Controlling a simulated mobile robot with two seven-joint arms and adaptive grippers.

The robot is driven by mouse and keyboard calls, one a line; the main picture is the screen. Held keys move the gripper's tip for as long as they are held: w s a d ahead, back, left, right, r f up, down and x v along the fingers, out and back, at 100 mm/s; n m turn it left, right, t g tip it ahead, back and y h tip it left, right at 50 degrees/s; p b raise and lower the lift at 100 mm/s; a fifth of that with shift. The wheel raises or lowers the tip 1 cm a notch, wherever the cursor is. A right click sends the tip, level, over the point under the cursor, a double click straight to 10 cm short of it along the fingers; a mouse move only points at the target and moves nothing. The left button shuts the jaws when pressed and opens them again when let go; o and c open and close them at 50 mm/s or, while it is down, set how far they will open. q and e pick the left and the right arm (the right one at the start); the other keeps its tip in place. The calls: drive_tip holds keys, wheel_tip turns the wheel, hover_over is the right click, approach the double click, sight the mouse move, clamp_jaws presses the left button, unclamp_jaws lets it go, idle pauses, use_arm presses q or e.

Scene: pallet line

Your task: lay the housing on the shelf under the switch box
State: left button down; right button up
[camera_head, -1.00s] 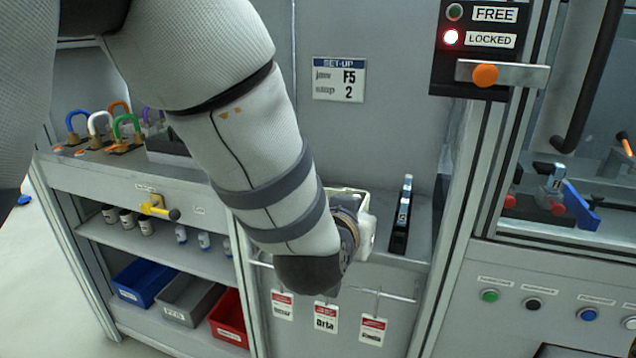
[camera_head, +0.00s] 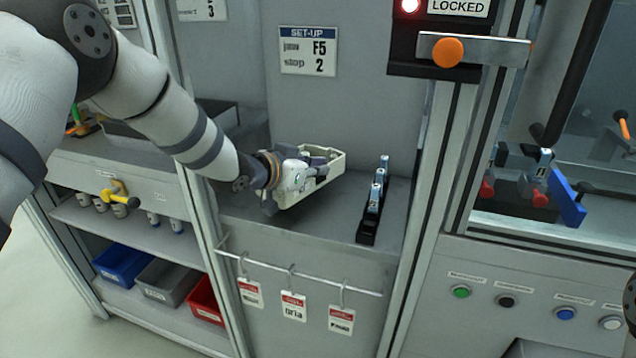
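A pale, open, shallow tray-like casting, which I take to be the housing (camera_head: 335,164), is at the grey ledge below the set-up sign. My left gripper (camera_head: 318,168) is at its near side, with fingers at or over its wall. The gripper hides part of the housing, and I cannot tell whether the fingers are closed on it. I also cannot tell whether the housing rests on the grey shelf (camera_head: 340,222) or is held just above it. The black switch box (camera_head: 405,62) with an orange knob is at the upper right. My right gripper is not seen.
A black rail with blue-grey parts (camera_head: 368,226) stands on the shelf right of the housing. A frame post (camera_head: 432,190) bounds the shelf on the right. Red-and-white tags (camera_head: 293,306) hang from a bar below the front edge. Coloured bins (camera_head: 122,264) sit lower left.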

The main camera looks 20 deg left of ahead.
sight(316, 182)
use_arm(q)
drive_tip(key=shift+w+a+f, duration=0.15)
drive_tip(key=shift+w+f, duration=0.05)
drive_tip(key=shift+w, duration=0.1)
drive_tip(key=shift+w+a+f, duration=0.1)
drive_tip(key=shift+w+f, duration=0.05)
drive_tip(key=shift+f, duration=0.65)
drive_tip(key=shift+w+a+f, duration=0.1)
drive_tip(key=shift+f, duration=0.7)
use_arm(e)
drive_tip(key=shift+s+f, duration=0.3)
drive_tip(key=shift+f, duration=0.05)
use_arm(q)
drive_tip(key=shift+f, duration=0.1)
drive_tip(key=shift+f, duration=0.15)
drive_tip(key=c, duration=1.8)
unclamp_jaws()
